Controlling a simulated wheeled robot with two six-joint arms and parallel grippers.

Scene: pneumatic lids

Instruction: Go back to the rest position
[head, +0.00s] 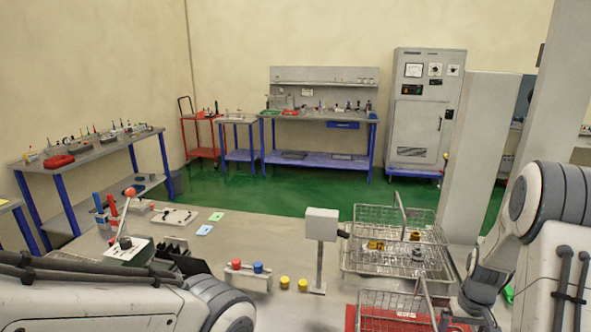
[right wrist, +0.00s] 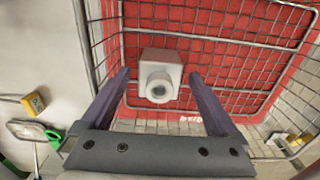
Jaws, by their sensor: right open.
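My right gripper (right wrist: 159,74) is open in the right wrist view, its two dark fingers spread over a wire basket (right wrist: 222,40). A pale grey block with a round spout (right wrist: 160,70) lies in the basket, between and beyond the fingertips. I cannot tell whether the fingers touch it, but they are not closed on it. In the head view my right arm comes in at the right edge, above the front wire basket (head: 392,296). My left arm crosses the lower left corner; its gripper is out of view.
A second wire basket (head: 372,268) holding small parts stands behind the front one. A grey box on a post (head: 321,225) stands left of it. A holder with red and blue caps (head: 248,276) and two yellow caps (head: 285,282) are on the table. A red-handled lever box (head: 124,247) stands at left.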

